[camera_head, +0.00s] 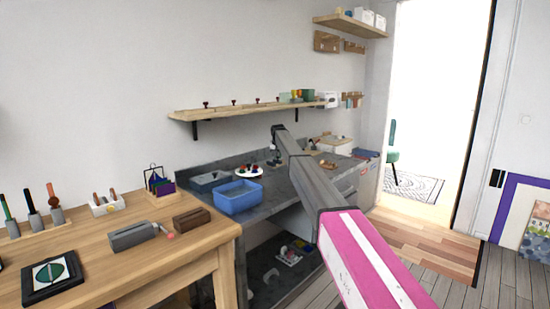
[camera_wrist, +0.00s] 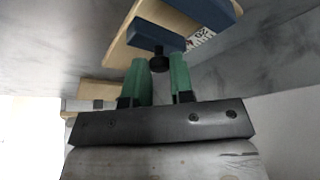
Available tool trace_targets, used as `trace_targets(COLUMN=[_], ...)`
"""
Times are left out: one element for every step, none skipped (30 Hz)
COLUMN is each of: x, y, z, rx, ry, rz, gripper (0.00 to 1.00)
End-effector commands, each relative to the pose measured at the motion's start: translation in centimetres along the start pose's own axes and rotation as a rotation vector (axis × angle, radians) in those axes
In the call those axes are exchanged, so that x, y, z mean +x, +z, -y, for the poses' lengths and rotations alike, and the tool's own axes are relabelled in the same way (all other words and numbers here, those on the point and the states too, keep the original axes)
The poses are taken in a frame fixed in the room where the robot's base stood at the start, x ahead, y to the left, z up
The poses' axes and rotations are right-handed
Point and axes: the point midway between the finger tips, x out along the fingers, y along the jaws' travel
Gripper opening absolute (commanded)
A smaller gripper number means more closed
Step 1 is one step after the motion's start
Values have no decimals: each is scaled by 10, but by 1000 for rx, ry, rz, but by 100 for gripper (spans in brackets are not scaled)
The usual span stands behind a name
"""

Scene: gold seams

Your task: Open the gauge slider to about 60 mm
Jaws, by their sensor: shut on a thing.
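In the wrist view the gauge is a pale wooden board (camera_wrist: 118,52) with a blue block (camera_wrist: 155,35) that carries a black knob (camera_wrist: 160,63). A second blue block (camera_wrist: 208,12) lies to the upper right. A white printed scale strip (camera_wrist: 201,37) shows at the board's edge, only partly readable. My gripper (camera_wrist: 160,72) has green fingertips, one on each side of the knob, and is shut on it. In the head view my gripper (camera_head: 276,150) is over the grey counter, small and partly hidden by my arm. I cannot make out the gauge there.
A blue bin (camera_head: 238,197) and a grey tray (camera_head: 209,178) stand on the grey counter (camera_head: 272,207), left of my arm. A white round dish (camera_head: 249,175) is close by. A wall shelf (camera_head: 245,110) hangs above. The wooden table (camera_head: 125,265) holds several tools.

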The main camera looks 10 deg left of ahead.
Motion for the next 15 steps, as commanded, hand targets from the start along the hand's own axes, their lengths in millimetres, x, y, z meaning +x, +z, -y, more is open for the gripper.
trace_targets(x=[4,5,6,7,7,7,7,7,7,7,6,6,6,6,6], y=[-10,-13,-16,-18,-18,-18,-17,-17,-17,-17,-17,-17,-16,-16,-16], z=[-8,-12,-16,-18,-19,-19,-18,-18,-18,-18,-18,-18,-18,-18,-18], rx=[2,3,3,2,2,1,1,1,1,1,1,1,1,1,1], ry=[1,1,0,0,0,0,0,0,0,0,0,0,0,0,0], rz=[0,0,0,0,0,0,0,0,0,0,0,0,0,0,0], gripper=[0,0,0,0,0,0,0,0,0,0,0,0,32,42,48])
